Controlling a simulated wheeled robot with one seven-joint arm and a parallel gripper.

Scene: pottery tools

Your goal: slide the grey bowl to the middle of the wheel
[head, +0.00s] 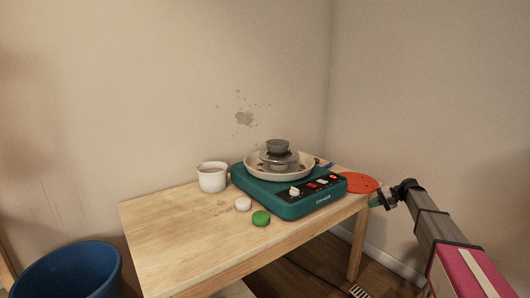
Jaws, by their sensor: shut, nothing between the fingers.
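The grey bowl (278,145) is small and dark and sits upright on the grey disc of the wheel (292,160). The disc sits inside a pale splash pan (250,172) on a teal wheel base (318,205). From this angle I cannot tell exactly how far the bowl is from the disc's middle. My gripper (375,202) is at the right end of the table, beside the wheel base and well apart from the bowl. It is shut and empty, though its fingers are small in view.
A white cup (212,178) stands left of the wheel. A white round piece (243,204) and a green one (261,218) lie in front. An orange disc (360,182) lies right of the wheel. The table's left part (165,225) is clear. A blue bin (70,272) stands lower left.

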